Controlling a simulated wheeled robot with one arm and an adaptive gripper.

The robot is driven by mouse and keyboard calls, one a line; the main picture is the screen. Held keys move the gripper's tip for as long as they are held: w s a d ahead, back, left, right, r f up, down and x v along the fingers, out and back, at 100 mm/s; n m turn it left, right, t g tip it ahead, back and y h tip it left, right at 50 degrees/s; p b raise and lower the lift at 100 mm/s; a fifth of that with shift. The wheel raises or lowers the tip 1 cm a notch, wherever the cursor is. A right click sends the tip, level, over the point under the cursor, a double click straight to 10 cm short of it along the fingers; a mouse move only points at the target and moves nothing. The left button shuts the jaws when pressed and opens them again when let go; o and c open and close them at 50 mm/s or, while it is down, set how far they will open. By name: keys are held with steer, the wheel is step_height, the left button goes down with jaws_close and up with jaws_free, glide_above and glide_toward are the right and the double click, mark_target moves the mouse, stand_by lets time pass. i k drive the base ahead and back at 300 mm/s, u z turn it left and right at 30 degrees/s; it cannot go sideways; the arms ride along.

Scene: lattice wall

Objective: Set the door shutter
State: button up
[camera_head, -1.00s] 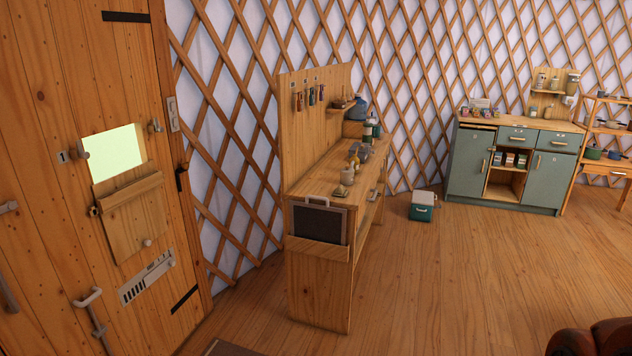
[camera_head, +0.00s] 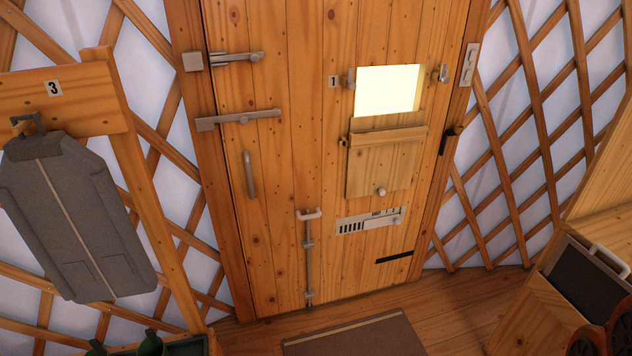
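The door shutter (camera_head: 378,168) is a plain wooden panel on the plank door (camera_head: 285,60). It hangs flat against the door below a bright rectangular window opening (camera_head: 387,90), which is uncovered. A thicker wooden bar runs along the panel's top edge, and a small pale knob (camera_head: 381,191) sits near its bottom. Small metal catches stand at the left (camera_head: 351,79) and right (camera_head: 442,73) of the opening, with a "1" label beside the left one. My gripper's fingers are not in view; only a dark reddish part, likely of my arm, shows at the bottom right.
Below the shutter is a metal slider plate (camera_head: 370,220) with slots. The door also bears bolts (camera_head: 237,58), a handle (camera_head: 250,174) and a vertical rod (camera_head: 308,258). A mat (camera_head: 355,338) lies before it. A grey garment (camera_head: 75,215) hangs left; a wooden bench (camera_head: 535,315) stands right.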

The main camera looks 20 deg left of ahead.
mark_target(383, 169)
steer(key=u, duration=0.8)
steer(key=i, duration=1.05)
steer(key=u, duration=0.6)
